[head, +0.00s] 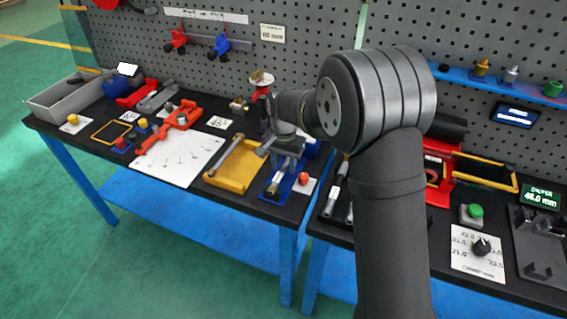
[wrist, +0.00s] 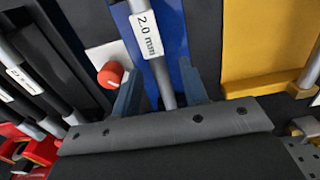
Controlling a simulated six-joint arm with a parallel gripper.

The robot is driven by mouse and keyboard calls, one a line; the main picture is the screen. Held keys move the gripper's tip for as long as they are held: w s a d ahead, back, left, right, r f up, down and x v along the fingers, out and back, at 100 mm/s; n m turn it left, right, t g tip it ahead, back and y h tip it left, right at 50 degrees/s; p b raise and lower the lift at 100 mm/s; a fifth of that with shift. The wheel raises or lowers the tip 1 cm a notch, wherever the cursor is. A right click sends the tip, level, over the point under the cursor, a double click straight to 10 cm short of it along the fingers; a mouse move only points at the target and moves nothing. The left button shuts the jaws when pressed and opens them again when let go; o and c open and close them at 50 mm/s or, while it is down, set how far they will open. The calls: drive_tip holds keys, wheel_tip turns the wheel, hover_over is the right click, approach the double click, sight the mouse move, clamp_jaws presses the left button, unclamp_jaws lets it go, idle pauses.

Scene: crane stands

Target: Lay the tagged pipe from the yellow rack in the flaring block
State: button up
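The tagged pipe (wrist: 158,72) is a grey tube with a white "2.0 mm" tag, and lies lengthwise over the blue base of the flaring block (wrist: 175,45) in the wrist view. My gripper (wrist: 160,92) has one finger on each side of it, with a visible gap on both sides, so it looks open around the pipe. In the head view my gripper (head: 284,150) is low over the blue flaring block (head: 270,196). The yellow rack (head: 228,180) is just left of it and also shows in the wrist view (wrist: 250,40). The pipe's seating is hidden.
A red knob (wrist: 110,75) on a white card stands close beside the flaring block. Several tagged pipes (wrist: 25,78) lie beyond it. A grey pipe (head: 226,157) lies along the yellow rack. A white sheet (head: 180,158) lies farther left. A pegboard stands behind the benches.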

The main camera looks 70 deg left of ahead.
sight(284, 167)
wheel_tip(284, 167, up, 17)
drive_tip(key=shift+r, duration=0.2)
idle(0.5)
drive_tip(key=shift+f, duration=0.1)
wheel_tip(284, 167, down, 17)
drive_tip(key=shift+f, duration=0.1)
drive_tip(key=shift+r, duration=0.5)
idle(0.3)
